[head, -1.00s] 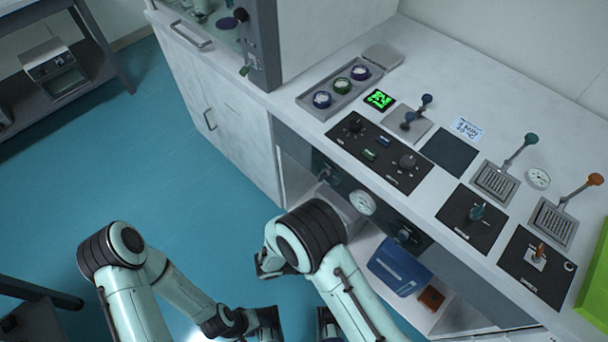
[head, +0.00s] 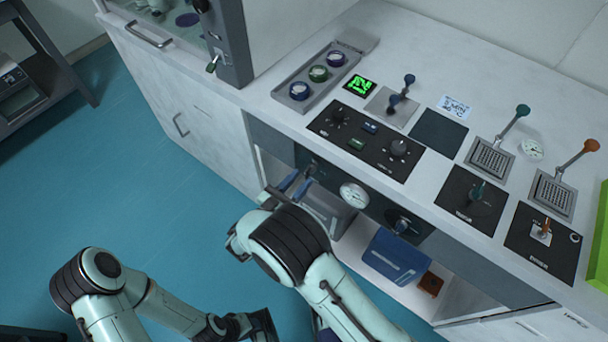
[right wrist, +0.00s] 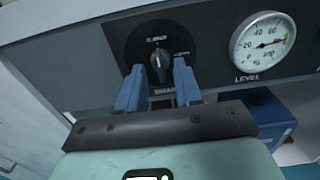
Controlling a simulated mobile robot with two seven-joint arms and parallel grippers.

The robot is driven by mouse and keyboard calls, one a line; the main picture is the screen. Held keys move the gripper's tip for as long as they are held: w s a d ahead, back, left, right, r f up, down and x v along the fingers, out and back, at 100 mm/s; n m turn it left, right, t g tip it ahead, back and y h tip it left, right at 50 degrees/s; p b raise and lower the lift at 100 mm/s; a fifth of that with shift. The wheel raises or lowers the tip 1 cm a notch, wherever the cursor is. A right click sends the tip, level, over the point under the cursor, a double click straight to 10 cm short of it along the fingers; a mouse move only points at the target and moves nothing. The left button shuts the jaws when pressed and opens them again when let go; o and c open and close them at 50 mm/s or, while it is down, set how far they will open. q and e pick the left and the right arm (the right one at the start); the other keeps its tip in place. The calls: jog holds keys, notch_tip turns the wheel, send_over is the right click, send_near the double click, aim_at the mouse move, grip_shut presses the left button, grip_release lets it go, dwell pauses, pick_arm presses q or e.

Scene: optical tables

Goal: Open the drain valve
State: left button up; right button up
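The drain valve is a dark round knob with a pointer grip (right wrist: 160,62) on the black front panel, with partly hidden lettering below it that looks like "DRAIN". In the right wrist view its pointer stands about upright. My right gripper (right wrist: 158,80) is open, with its two blue fingers apart on either side of the knob's lower part. I cannot tell whether they touch it. In the head view the right gripper (head: 295,183) is at the left end of the front panel. My left gripper (head: 262,326) is low at the bottom edge, its fingers not clear.
A level gauge (head: 354,195) sits right of the drain knob, and another knob (head: 402,225) further right. Below is an open shelf with a blue container (head: 395,258). The worktop above carries levers and control plates (head: 365,140). Blue floor is free at left.

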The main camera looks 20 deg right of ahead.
aim_at(308, 173)
pick_arm(q)
jog(key=shift+w+a+f, duration=0.1)
jog(key=shift+w+f, duration=0.05)
jog(key=shift+w, duration=0.05)
pick_arm(e)
jog(key=shift+x, duration=1.35)
grip_shut()
